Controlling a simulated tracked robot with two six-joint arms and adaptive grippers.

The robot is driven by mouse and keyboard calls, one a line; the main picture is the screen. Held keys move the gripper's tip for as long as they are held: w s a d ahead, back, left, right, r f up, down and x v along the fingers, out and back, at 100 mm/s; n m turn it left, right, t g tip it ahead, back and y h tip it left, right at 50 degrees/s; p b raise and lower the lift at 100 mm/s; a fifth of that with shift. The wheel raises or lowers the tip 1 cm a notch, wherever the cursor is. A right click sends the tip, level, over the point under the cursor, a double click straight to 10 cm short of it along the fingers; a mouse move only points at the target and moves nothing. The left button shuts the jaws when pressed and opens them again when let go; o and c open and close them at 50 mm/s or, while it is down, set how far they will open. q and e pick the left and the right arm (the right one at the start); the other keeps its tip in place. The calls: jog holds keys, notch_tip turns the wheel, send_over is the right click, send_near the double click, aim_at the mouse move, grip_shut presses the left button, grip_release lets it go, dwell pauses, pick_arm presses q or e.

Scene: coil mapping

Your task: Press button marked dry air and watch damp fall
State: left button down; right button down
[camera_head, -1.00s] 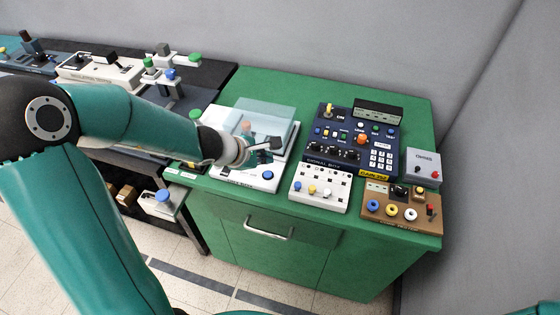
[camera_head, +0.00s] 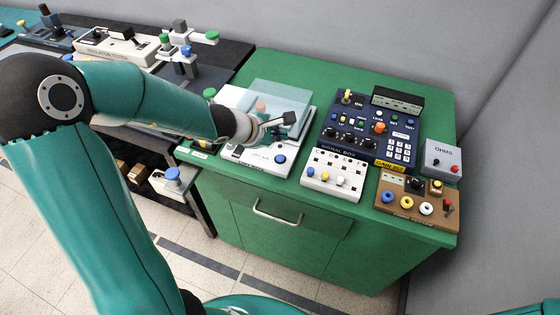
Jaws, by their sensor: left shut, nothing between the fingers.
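A white box unit (camera_head: 246,156) with a clear raised cover (camera_head: 280,95) stands at the left of the green bench. A blue button (camera_head: 280,158) is on its front right; the lettering on its front edge is too small to read. My left gripper (camera_head: 289,122) is shut and empty. It appears over the white unit, behind the blue button in the picture and apart from it. My left forearm hides part of the unit. No button legibly marked dry air shows, and I cannot make out a damp reading. My right gripper is out of view.
A dark blue panel (camera_head: 365,140) with keys and a display is right of the unit. A white block with coloured buttons (camera_head: 333,175), a brown board (camera_head: 416,205) and a grey meter box (camera_head: 441,160) stand nearby. Benches with other devices (camera_head: 118,47) are at the left.

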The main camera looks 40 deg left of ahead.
pick_arm(q)
jog(key=b, duration=0.3)
send_over(279, 159)
notch_tip(279, 159, down, 4)
jog(key=shift+f, duration=0.25)
jog(key=shift+f+b, duration=0.7)
jog(key=shift+b, duration=0.15)
jog(key=shift+f, duration=0.1)
jog(key=shift+f+b, duration=0.25)
jog(key=shift+b, duration=0.2)
jog(key=shift+f+b, duration=0.4)
jog(key=shift+b, duration=0.1)
dwell(0.7)
jog(key=shift+r, duration=0.1)
jog(key=shift+r+p, duration=0.75)
jog(key=shift+r, duration=0.1)
